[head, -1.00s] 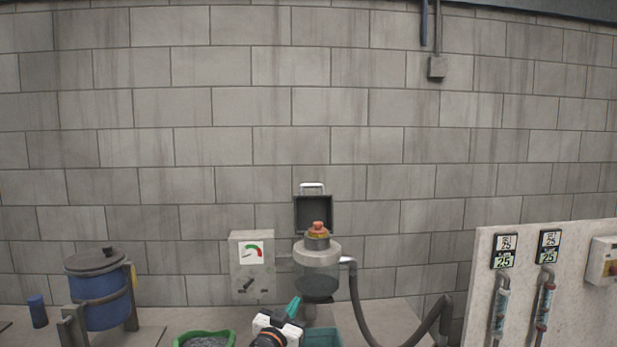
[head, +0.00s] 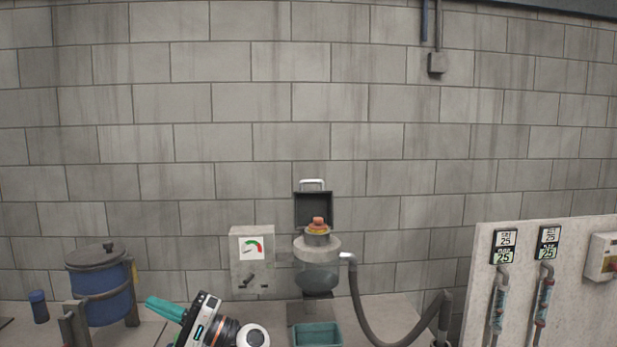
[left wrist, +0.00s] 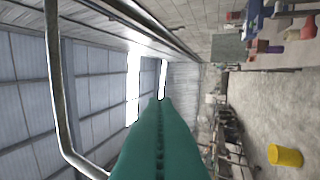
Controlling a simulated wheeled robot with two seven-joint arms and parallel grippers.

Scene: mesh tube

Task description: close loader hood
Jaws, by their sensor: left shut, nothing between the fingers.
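The loader (head: 317,275) stands against the wall right of the middle in the head view, a clear rounded vessel under a grey collar. Its dark square hood (head: 313,209) stands upright and open behind the collar, with a pale handle (head: 312,184) on its top edge. Something orange and yellow (head: 318,225) shows in the collar's mouth. My left gripper (head: 150,301) is low and left of the loader, its teal fingers shut, empty and pointing left. In the left wrist view the shut fingers (left wrist: 160,112) point into the open hall. My right gripper is not in view.
A grey gauge box (head: 252,260) is left of the loader, and a blue lidded drum (head: 101,285) stands further left. A teal bin (head: 317,334) sits below the loader. A dark hose (head: 365,318) curves to its right, near a panel (head: 520,260) with flow tubes.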

